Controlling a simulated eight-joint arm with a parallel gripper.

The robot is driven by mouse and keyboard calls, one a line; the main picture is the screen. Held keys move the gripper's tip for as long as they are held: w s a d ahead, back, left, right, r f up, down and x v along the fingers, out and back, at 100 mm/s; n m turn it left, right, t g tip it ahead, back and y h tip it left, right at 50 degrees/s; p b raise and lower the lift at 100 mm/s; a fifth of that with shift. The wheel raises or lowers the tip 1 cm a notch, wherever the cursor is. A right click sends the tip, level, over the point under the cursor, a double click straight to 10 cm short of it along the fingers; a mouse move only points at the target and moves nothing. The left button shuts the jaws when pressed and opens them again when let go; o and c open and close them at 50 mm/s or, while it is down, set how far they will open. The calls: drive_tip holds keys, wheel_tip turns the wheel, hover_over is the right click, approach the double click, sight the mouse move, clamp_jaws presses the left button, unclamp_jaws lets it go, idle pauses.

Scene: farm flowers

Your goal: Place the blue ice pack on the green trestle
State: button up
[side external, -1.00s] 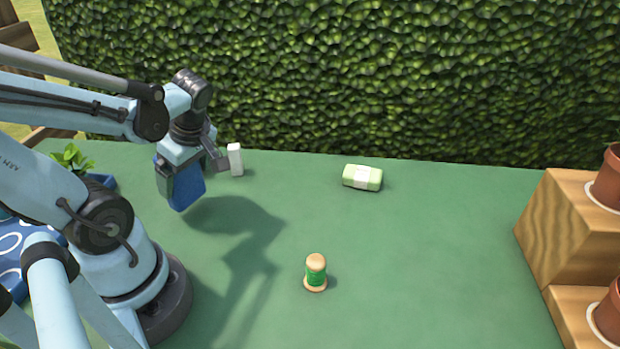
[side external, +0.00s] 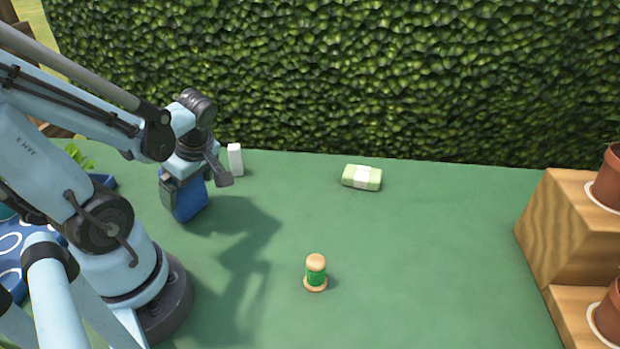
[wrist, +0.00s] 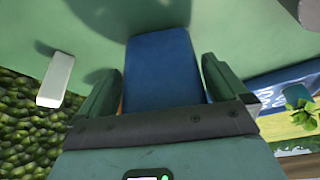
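The blue ice pack (side external: 190,204) hangs upright below my gripper (side external: 184,180), at the left of the side view. In the wrist view the ice pack (wrist: 164,62) sits between the two fingers, and my gripper (wrist: 160,78) is shut on it. The green trestle (side external: 420,260) is the wide green top under everything, and it also shows in the wrist view (wrist: 225,30). The pack's lower end is close over the trestle; I cannot tell whether it touches.
A white block (side external: 235,159) stands just right of my gripper. A green wrapped bundle (side external: 362,177) and a green thread spool (side external: 316,273) stand further right. Wooden steps (side external: 565,235) with pots are at the right edge. A hedge (side external: 350,80) lines the back.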

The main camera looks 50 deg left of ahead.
drive_tip(key=shift+r, duration=0.1)
drive_tip(key=v, duration=1.2)
drive_tip(key=w+d+f+m+t+h, duration=0.2)
drive_tip(key=w+d+m+t, duration=0.6)
drive_tip(key=m, duration=1.4)
drive_tip(key=w+d+h, duration=0.2)
drive_tip(key=w, duration=0.1)
drive_tip(key=shift+w+d+f+t, duration=0.25)
drive_tip(key=shift+w+f+t, duration=0.05)
drive_tip(key=shift+f+t, duration=0.1)
